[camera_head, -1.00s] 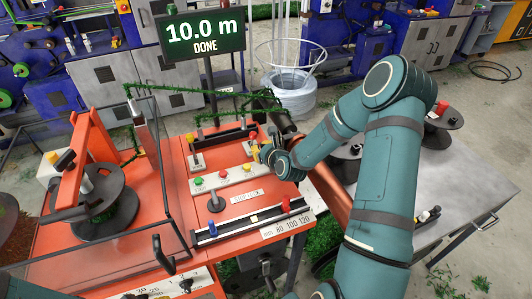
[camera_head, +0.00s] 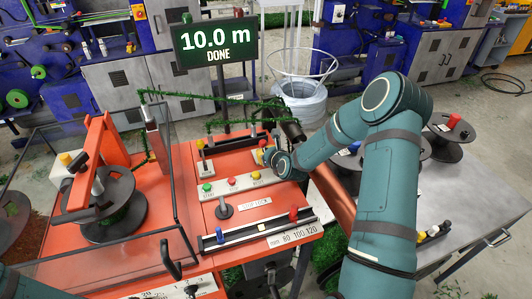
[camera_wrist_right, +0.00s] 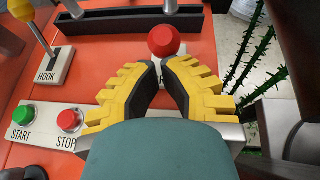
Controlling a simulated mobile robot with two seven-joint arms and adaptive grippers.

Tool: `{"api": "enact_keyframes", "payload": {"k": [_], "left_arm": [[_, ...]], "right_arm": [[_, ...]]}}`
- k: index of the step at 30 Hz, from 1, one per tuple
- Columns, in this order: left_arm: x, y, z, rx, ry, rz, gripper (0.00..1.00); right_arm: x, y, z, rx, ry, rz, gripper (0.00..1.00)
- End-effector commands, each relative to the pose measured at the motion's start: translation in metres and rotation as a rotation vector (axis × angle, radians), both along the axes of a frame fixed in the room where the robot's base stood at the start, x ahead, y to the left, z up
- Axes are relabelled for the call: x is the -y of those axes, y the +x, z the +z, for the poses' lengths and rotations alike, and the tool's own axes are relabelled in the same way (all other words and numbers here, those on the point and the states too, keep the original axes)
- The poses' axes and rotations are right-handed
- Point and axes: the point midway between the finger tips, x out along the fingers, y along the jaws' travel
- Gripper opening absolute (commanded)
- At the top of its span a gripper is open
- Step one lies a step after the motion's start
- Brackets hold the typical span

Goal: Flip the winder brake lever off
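A lever with a red ball knob (camera_wrist_right: 164,41) stands on the orange console (camera_head: 185,243). Its label is mostly hidden behind my fingers, so I cannot read whether it is the brake lever. My right gripper (camera_wrist_right: 160,72) has its yellow, black-padded fingertips close together, just short of the red knob in the wrist picture. Nothing shows between them. In the head view my right gripper (camera_head: 264,156) is over the console's back right part. A yellow-knobbed lever (camera_wrist_right: 25,10) labelled HOOK stands to the left. My left gripper is out of view.
START (camera_wrist_right: 23,114) and STOP (camera_wrist_right: 69,120) buttons sit close to my right fingers. The display (camera_head: 209,47) reads 10.0 m DONE. A spool (camera_head: 107,205) stands inside the guard frame at left.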

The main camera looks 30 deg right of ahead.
Motion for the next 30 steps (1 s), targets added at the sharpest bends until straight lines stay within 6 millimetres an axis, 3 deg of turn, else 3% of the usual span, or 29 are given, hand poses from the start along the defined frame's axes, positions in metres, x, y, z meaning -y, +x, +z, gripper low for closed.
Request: {"api": "enact_keyframes", "payload": {"k": [17, 30], "left_arm": [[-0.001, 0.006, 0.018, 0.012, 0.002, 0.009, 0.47], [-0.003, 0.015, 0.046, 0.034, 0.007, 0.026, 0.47]], "right_arm": [[0.001, 0.007, 0.009, -0.098, 0.025, 0.0, 0.0], [0.006, 0.028, 0.022, -0.315, 0.076, 0.002, 0.0]]}}
